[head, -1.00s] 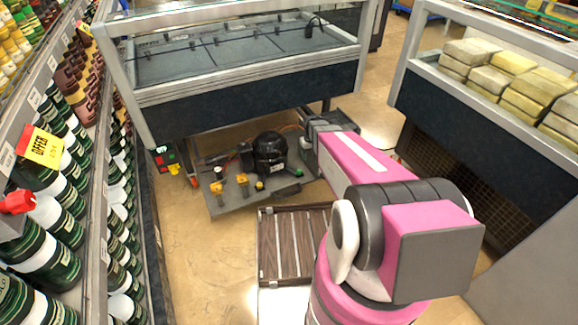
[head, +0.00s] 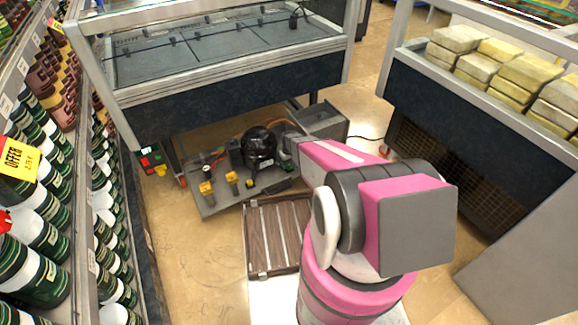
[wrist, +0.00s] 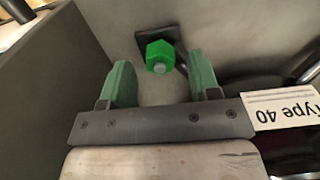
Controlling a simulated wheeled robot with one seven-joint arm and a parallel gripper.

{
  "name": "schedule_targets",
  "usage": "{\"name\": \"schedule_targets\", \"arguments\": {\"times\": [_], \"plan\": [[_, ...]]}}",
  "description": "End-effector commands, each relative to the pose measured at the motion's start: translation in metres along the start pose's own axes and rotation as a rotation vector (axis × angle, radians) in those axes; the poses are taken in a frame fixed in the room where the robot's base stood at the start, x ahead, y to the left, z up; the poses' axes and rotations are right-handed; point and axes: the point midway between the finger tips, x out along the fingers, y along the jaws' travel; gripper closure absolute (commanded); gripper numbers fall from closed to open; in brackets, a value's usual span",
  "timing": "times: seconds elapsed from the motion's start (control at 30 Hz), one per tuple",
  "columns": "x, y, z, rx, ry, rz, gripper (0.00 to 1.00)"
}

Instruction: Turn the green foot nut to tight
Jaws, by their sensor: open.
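The green foot nut (wrist: 160,57) is a bright green hex nut with a grey stud end showing, by a dark square plate in the wrist view. My gripper (wrist: 159,68) is open, with one green finger to the left of the nut and one to the right. The nut sits near the fingertips with gaps on both sides; I cannot tell whether it is fully between them. The black pump (head: 259,147) stands on a grey base plate (head: 208,207) in the head view. My arm hides the nut and the fingers there.
A "Type 40" label (wrist: 283,107) is right of the fingers, and a grey wall (wrist: 40,95) is at left. The plate lies below a display case (head: 230,100); yellow fittings (head: 207,188) stand on it. Shelves (head: 75,200) line the left.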

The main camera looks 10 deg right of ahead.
Motion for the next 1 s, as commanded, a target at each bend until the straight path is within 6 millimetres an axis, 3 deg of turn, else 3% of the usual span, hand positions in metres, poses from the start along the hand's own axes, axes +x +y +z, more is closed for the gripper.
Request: {"name": "schedule_targets", "arguments": {"times": [0.2, 0.47, 0.5, 0.63, 0.67, 1.0], "plan": [[0.0145, 0.0002, -0.0006, 0.000, 0.001, 0.000, 0.44], [0.0154, 0.0000, -0.0002, 0.000, 0.001, 0.000, 0.44], [0.0154, 0.0000, -0.0001, 0.000, 0.001, 0.000, 0.47], [0.0153, 0.0000, -0.0001, 0.000, 0.001, 0.000, 0.89], [0.0153, 0.0001, -0.0001, 0.000, 0.001, 0.000, 0.93], [0.0152, 0.0000, -0.0001, 0.032, 0.000, 0.000, 0.93]]}}
